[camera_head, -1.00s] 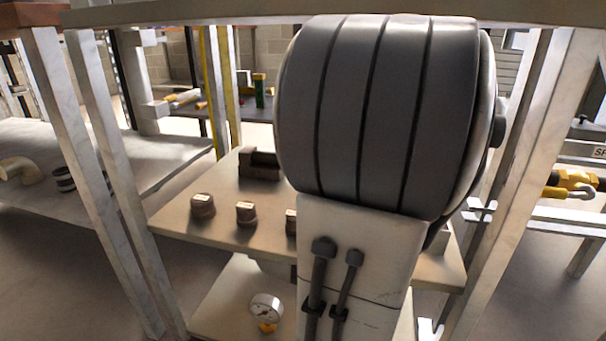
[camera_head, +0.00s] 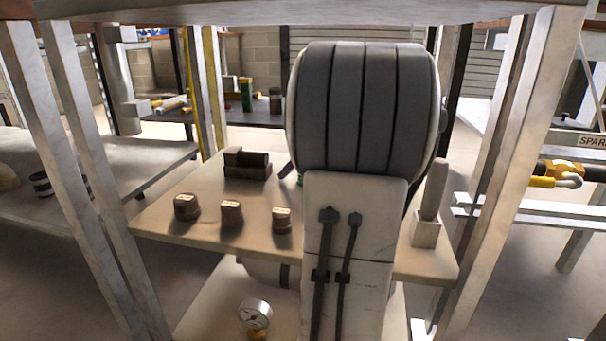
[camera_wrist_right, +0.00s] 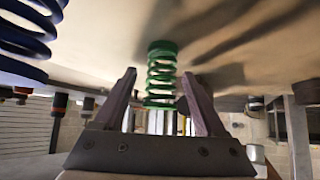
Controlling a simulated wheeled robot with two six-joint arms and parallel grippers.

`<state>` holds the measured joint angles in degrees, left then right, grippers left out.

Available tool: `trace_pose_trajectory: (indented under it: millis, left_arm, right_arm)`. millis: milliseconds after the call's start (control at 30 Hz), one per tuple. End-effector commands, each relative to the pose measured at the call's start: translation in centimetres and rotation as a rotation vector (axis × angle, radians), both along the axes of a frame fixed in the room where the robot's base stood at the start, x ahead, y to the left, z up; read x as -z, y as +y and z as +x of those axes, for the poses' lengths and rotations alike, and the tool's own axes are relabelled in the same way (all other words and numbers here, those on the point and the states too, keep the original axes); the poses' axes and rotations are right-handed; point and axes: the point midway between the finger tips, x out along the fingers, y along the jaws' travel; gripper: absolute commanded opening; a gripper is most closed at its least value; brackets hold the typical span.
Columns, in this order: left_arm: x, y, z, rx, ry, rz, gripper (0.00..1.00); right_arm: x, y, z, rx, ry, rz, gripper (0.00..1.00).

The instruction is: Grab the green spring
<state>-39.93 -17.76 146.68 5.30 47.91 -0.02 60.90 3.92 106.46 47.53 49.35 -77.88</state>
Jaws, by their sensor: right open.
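The green spring (camera_wrist_right: 161,75) stands on the shelf board, which fills the top of the right wrist view because that picture is upside down. My right gripper (camera_wrist_right: 159,76) is open, and the spring shows between its two dark fingers; I cannot tell how deep it sits between them. Neither finger visibly touches it. In the head view my grey and white right arm hides nearly all of the spring; only a small bit of green (camera_head: 299,179) shows at the arm's left edge. My left gripper is not in view.
A blue spring (camera_wrist_right: 28,42) stands beside the green one. The shelf board (camera_head: 160,222) carries several brown knobs (camera_head: 231,213), a dark brown block (camera_head: 247,164) and a pale block (camera_head: 426,232). Metal posts (camera_head: 505,170) flank it. A gauge (camera_head: 254,313) sits below.

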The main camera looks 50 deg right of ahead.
Motion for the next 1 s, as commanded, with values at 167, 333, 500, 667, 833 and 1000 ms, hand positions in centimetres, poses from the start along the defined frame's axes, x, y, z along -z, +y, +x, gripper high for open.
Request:
trace_pose_trajectory:
  millis: [167,333,500,667,833,1000]
  left_arm:
    - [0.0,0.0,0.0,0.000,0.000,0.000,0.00]
    - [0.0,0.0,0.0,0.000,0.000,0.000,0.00]
    - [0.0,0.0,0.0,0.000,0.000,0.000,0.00]
    - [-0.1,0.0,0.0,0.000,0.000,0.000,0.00]
    - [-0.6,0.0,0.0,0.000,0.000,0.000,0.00]
    - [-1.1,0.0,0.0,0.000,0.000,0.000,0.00]
  right_arm:
    - [-0.1,0.0,0.0,0.001,0.000,-0.001,0.62]
    - [-0.1,0.0,0.0,0.001,0.000,-0.001,0.00]
    - [-0.1,0.0,-0.1,0.001,0.000,-0.001,0.00]
    - [-0.3,0.1,-0.1,0.000,-0.001,-0.002,0.00]
    - [-1.4,1.0,-0.2,-0.001,-0.001,-0.003,0.00]
    - [-3.1,3.3,-0.9,0.002,-0.002,-0.005,0.00]
